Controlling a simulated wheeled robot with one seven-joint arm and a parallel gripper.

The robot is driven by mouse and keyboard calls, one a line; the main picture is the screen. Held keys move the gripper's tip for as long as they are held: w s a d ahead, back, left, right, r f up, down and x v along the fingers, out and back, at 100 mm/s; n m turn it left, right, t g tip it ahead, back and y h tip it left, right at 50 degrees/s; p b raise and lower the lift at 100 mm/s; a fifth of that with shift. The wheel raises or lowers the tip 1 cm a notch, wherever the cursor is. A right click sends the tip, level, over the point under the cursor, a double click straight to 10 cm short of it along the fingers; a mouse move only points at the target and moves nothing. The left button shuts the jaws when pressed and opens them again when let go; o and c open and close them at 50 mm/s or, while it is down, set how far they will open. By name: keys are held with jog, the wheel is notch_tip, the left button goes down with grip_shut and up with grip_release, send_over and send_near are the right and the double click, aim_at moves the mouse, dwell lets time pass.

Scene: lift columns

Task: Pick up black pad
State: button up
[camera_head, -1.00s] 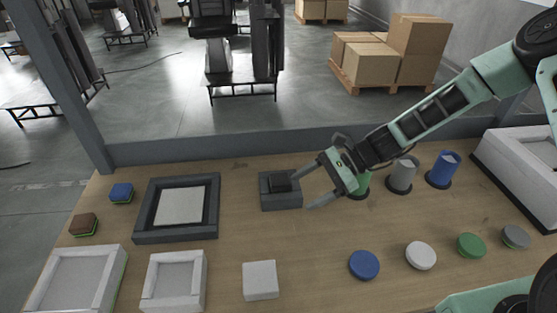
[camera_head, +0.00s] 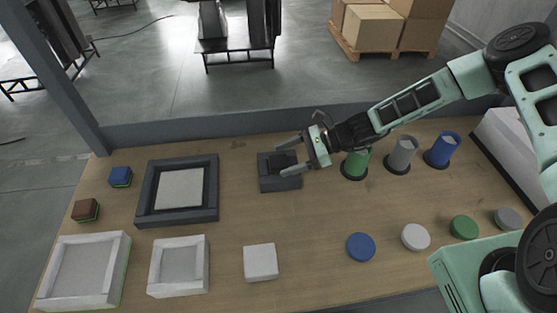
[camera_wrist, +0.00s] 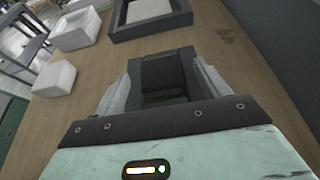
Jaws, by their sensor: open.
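The black pad (camera_head: 281,162) sits in a dark grey square holder (camera_head: 280,184) on the wooden table. In the wrist view the black pad (camera_wrist: 162,72) lies straight ahead, between the two fingers. My gripper (camera_head: 299,155) is open, with its fingers pointing left at the holder, one on the far side and one on the near side. The wrist view shows my gripper (camera_wrist: 161,88) with a finger at either side of the holder. I cannot tell whether the fingers touch the pad; its lower part is dark.
A dark frame with a pale inset (camera_head: 214,206) lies left of the holder. Green (camera_head: 355,164), grey (camera_head: 401,155) and blue (camera_head: 442,150) cylinders stand to the right. A white block (camera_head: 260,262) and several coloured discs lie nearer. Bare table lies in front of the holder.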

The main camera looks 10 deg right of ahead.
jog(key=shift+a+f, duration=0.3)
jog(key=shift+a, duration=0.25)
jog(key=c, duration=1.3)
jog(key=shift+o, duration=0.2)
jog(key=shift+r, duration=0.15)
